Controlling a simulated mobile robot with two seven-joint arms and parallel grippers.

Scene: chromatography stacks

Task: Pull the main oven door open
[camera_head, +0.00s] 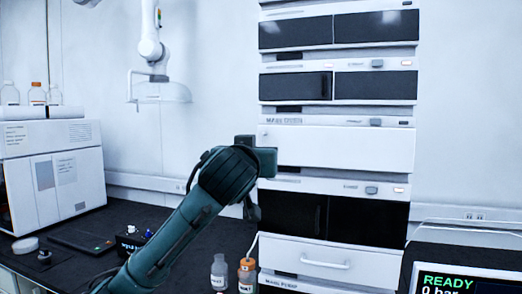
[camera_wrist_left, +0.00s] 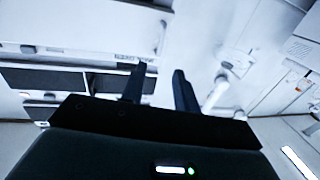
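The main oven is the module with the wide plain white door (camera_head: 345,147) in the middle of the stack, and its door looks shut. In the left wrist view the white front (camera_wrist_left: 85,22) appears upside down at the upper left. My left gripper (camera_head: 266,156) is at the left edge of this door, partly hidden by my own green wrist. In the left wrist view the two dark fingers of my left gripper (camera_wrist_left: 157,76) stand apart with nothing visible between them. I cannot tell whether a finger touches the door. My right gripper is not in view.
Dark-fronted modules (camera_head: 340,215) sit below and above the oven. A white drawer with a handle (camera_head: 325,265) is lower down. Bottles (camera_head: 247,275) stand on the black bench left of the stack. A white instrument (camera_head: 55,175) is at far left, and a screen (camera_head: 460,283) at lower right.

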